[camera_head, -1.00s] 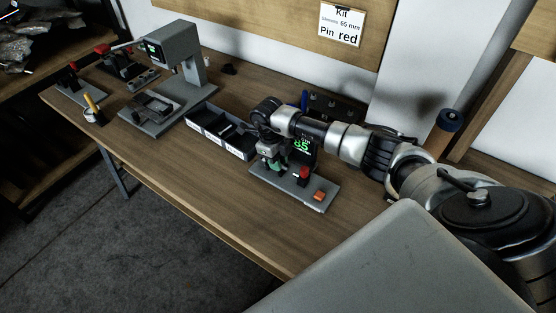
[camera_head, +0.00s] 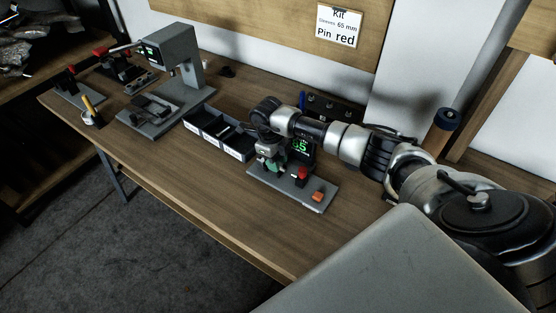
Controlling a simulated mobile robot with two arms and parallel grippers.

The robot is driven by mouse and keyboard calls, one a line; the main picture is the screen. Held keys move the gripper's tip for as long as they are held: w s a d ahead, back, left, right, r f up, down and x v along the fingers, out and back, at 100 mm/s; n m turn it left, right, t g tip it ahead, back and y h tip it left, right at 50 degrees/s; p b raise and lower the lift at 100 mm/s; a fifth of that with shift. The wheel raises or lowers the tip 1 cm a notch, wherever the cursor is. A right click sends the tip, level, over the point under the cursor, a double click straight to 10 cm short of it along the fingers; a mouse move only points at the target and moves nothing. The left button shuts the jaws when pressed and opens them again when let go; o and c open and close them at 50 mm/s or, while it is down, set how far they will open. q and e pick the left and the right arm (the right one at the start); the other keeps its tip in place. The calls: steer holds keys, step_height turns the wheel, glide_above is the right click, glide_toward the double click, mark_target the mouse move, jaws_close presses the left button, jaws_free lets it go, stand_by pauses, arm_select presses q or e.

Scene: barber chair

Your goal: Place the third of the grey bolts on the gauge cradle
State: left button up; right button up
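The gauge (camera_head: 318,198) is a grey plate with a green-lit display, a red knob (camera_head: 302,173) and an orange button (camera_head: 318,195). Its cradle, near the green piece (camera_head: 274,166), is mostly hidden by my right gripper (camera_head: 267,161). That gripper points down at the left part of the gauge. Its fingers are too small and dark to tell open from shut, and I cannot make out a bolt in them. A dark bin row (camera_head: 235,153) stands just left of the gauge, with small dark parts inside; grey bolts cannot be told apart there. My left gripper is out of view.
A grey press (camera_head: 181,62) stands at the back left, with fixtures and a yellow-handled tool (camera_head: 89,104) farther left. A dark rack (camera_head: 335,108) stands behind my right arm. The table front (camera_head: 200,185) is clear. A sign (camera_head: 339,25) hangs on the wall.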

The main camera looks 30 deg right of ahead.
steer(key=shift+s+a+f, duration=0.25)
steer(key=shift+s+f, duration=0.05)
steer(key=shift+f, duration=0.15)
steer(key=shift+s+a+f, duration=0.2)
steer(key=shift+s+f, duration=0.05)
steer(key=shift+f, duration=0.2)
steer(key=shift+w+r+p, duration=0.1)
steer(key=shift+r+p, duration=0.35)
steer(key=shift+p, duration=0.1)
steer(key=shift+w+r, duration=0.2)
steer(key=shift+r, duration=0.15)
step_height(320, 180, up, 12)
steer(key=w+b, duration=0.2)
steer(key=shift+w+a, duration=0.15)
steer(key=shift+a, duration=0.15)
